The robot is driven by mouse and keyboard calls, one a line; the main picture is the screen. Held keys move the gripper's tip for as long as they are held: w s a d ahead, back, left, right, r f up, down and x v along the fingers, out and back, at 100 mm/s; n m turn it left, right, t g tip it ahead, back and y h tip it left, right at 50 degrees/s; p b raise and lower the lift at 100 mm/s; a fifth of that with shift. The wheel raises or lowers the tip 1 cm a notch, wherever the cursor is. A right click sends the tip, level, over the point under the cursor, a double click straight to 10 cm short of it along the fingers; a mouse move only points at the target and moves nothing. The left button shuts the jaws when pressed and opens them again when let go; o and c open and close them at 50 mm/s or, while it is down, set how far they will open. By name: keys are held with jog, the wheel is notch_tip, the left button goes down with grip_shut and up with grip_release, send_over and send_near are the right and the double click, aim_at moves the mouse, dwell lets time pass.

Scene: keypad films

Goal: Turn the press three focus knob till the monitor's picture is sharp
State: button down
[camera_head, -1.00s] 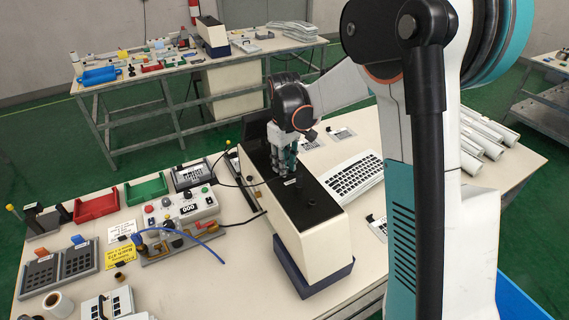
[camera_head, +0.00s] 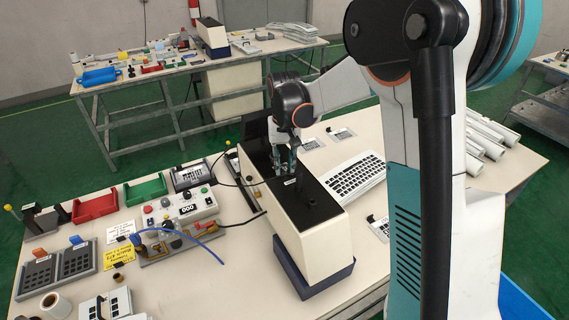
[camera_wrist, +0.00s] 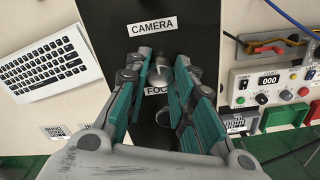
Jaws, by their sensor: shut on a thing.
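My gripper (camera_wrist: 163,62) has teal fingers closed around a small silvery knob (camera_wrist: 161,73) on the black top of a cream machine (camera_head: 317,243). The knob stands between a CAMERA label (camera_wrist: 153,27) and a partly hidden label reading FOC (camera_wrist: 157,90). A second, darker round part (camera_wrist: 164,117) shows on the other side of that label, between the finger bases. In the head view my gripper (camera_head: 284,172) points down onto the machine top, and the fingers hide the knob. No monitor picture can be made out in either view.
A keyboard (camera_head: 355,177) lies right of the machine. Left of it are a control box (camera_head: 181,208) reading 000, a blue cable (camera_head: 205,246), a red bin (camera_head: 95,205) and a green bin (camera_head: 146,189). Another bench (camera_head: 150,72) stands behind.

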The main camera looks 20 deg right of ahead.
aim_at(285, 167)
jog(key=shift+m, duration=0.3)
jog(key=c, duration=1.3)
grip_release()
jog(key=shift+c, duration=0.2)
notch_tip(285, 167, up, 12)
jog(key=shift+s, duration=0.1)
